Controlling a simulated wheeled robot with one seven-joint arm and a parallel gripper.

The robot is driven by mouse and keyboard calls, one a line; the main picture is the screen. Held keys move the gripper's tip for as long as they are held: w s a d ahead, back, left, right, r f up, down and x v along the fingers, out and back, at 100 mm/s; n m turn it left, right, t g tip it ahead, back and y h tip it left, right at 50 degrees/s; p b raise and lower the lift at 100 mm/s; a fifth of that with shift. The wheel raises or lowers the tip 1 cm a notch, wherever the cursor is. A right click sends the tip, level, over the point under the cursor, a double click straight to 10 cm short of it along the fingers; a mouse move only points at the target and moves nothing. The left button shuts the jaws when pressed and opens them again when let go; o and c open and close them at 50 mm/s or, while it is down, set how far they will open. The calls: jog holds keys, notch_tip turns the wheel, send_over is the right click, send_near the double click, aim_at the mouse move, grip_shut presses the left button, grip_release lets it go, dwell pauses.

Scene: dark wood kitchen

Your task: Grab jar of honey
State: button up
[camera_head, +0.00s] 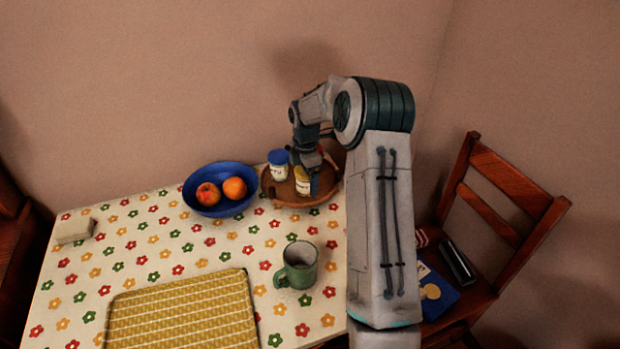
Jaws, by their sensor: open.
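Two small jars stand on a round wooden tray (283,198) at the back of the table. One jar (278,165) has a blue lid and a pale label. The other jar (302,180) has a yellowish top and a pale label, and it looks like the honey. My gripper (317,180) is lowered over the tray, right at the yellow-topped jar. It is open. Part of the fingers and the right side of the tray are hidden behind my arm, and I cannot tell whether the fingers touch the jar.
A blue bowl (222,209) with fruit stands left of the tray. A green mug (297,266) stands in front, beside a yellow placemat (184,318). A small pale block (74,230) lies at left. A wooden chair (510,185) with items on its seat stands right. The wall is close behind.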

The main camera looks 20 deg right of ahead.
jog(key=shift+f, duration=0.3)
jog(key=c, duration=1.3)
jog(key=shift+r, duration=0.1)
jog(key=shift+r, duration=0.1)
